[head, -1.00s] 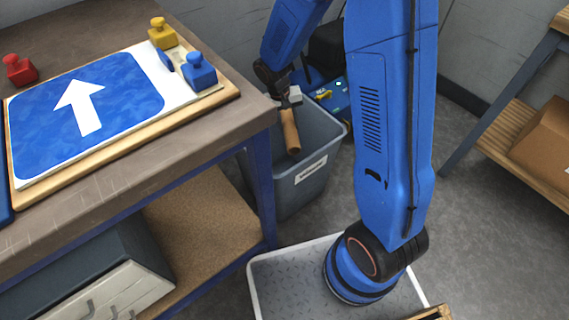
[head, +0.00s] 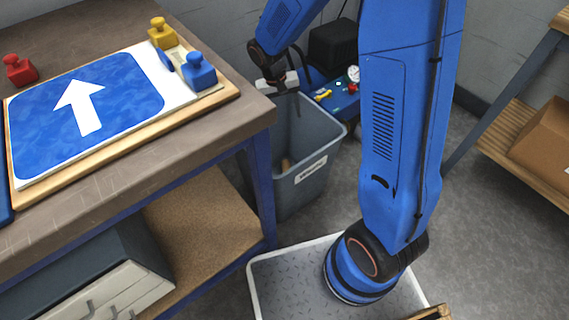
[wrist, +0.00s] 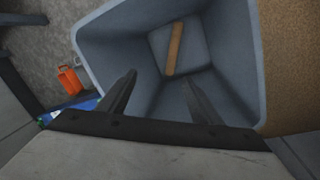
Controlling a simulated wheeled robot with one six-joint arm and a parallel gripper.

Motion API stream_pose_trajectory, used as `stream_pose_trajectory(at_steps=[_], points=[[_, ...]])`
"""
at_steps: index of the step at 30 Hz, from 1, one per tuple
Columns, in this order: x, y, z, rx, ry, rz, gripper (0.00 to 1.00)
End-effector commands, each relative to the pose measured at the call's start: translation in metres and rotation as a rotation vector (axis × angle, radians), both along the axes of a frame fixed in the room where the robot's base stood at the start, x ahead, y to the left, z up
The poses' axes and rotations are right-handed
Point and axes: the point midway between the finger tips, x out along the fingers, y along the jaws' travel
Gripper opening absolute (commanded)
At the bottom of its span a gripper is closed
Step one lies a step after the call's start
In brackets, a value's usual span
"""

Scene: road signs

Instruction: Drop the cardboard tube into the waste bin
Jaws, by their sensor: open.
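The cardboard tube (wrist: 175,48) lies inside the grey waste bin, against its floor in the wrist view. In the head view only a small part of the tube (head: 285,164) shows low inside the bin. The waste bin (head: 300,190) stands upright on the floor beside the workbench; its wall also shows in the wrist view (wrist: 110,50). My gripper (head: 285,92) is above the bin's mouth. In the wrist view its two fingers (wrist: 160,92) are spread apart with nothing between them.
The workbench (head: 180,140) with a blue arrow sign (head: 85,100) and several coloured stamps is left of the bin. A blue case (head: 335,95) with small items stands behind it. A wooden shelf (head: 500,140) is at the right.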

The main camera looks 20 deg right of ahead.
Motion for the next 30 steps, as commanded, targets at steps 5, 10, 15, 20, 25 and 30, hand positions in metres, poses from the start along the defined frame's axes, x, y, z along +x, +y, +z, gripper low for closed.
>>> stream_pose_trajectory(at_steps=[5, 10, 15, 20, 25, 30], points=[[0.002, 0.008, 0.036, 0.001, -0.004, 0.001, 0.59], [0.003, 0.014, 0.069, 0.001, -0.003, 0.001, 0.59], [0.003, 0.019, 0.094, 0.001, -0.002, 0.000, 0.59], [0.003, 0.022, 0.109, 0.001, -0.001, 0.000, 0.59], [0.003, 0.022, 0.113, 0.000, 0.000, 0.000, 0.59], [0.003, 0.022, 0.113, 0.000, 0.000, 0.000, 0.59]])
